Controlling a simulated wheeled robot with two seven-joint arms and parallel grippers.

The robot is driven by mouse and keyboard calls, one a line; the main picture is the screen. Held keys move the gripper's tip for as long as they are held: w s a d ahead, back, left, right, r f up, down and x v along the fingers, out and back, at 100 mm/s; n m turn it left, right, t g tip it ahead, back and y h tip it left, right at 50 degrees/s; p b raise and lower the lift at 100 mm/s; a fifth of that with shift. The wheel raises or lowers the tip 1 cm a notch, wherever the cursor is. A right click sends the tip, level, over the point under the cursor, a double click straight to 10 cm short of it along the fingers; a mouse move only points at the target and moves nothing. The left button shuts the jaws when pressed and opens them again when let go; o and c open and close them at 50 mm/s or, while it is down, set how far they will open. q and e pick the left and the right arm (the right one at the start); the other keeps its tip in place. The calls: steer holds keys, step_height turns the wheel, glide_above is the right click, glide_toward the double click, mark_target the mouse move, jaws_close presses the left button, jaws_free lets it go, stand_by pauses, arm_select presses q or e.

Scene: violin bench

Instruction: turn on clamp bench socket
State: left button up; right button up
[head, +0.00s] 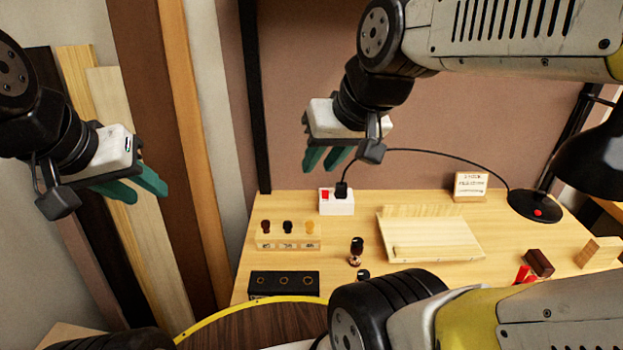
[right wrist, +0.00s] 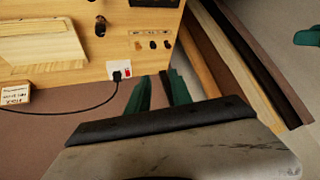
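The bench socket (head: 331,208) is a white box with a red switch (head: 325,195) and a black plug (head: 341,190) in its top. It stands at the back left of the bench and shows in the right wrist view (right wrist: 115,72). My right gripper (head: 322,169) is above and slightly left of the socket, with its teal fingers apart and empty. In the right wrist view its fingers (right wrist: 158,78) are beside the socket, not touching it. My left gripper (head: 147,196) is off the bench at the left, fingers apart and empty. I cannot tell whether the switch is on.
A black cable (head: 437,153) runs from the plug to a lamp base (head: 534,206). A peg block (head: 288,242), a black block (head: 284,283), a wooden board (head: 432,235) and a small sign (head: 471,186) are on the bench. Wooden planks (head: 143,190) lean at the left.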

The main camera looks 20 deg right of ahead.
steer(key=shift+m+g+h, duration=0.4)
steer(key=shift+m+g, duration=0.1)
steer(key=shift+g, duration=0.2)
steer(key=w, duration=0.2)
steer(key=w+d, duration=0.1)
steer(key=w, duration=0.2)
steer(key=w+d, duration=0.1)
steer(key=w, duration=0.2)
steer(key=shift+w+d+r, duration=0.1)
steer(key=shift+w+d, duration=0.05)
steer(key=shift+w, duration=0.05)
jaws_close()
steer(key=w+d+f+m+g+h, duration=0.1)
steer(key=w+d+f, duration=0.3)
steer(key=w+f, duration=0.3)
steer(key=w+d+f+m+g, duration=0.1)
steer(key=w+d+f, duration=0.3)
steer(key=w, duration=0.9)
step_height(320, 180, down, 4)
steer(key=shift+w+d+r+m+g+h, duration=0.2)
steer(key=shift+w+m+g+h, duration=0.15)
steer(key=shift+g, duration=0.35)
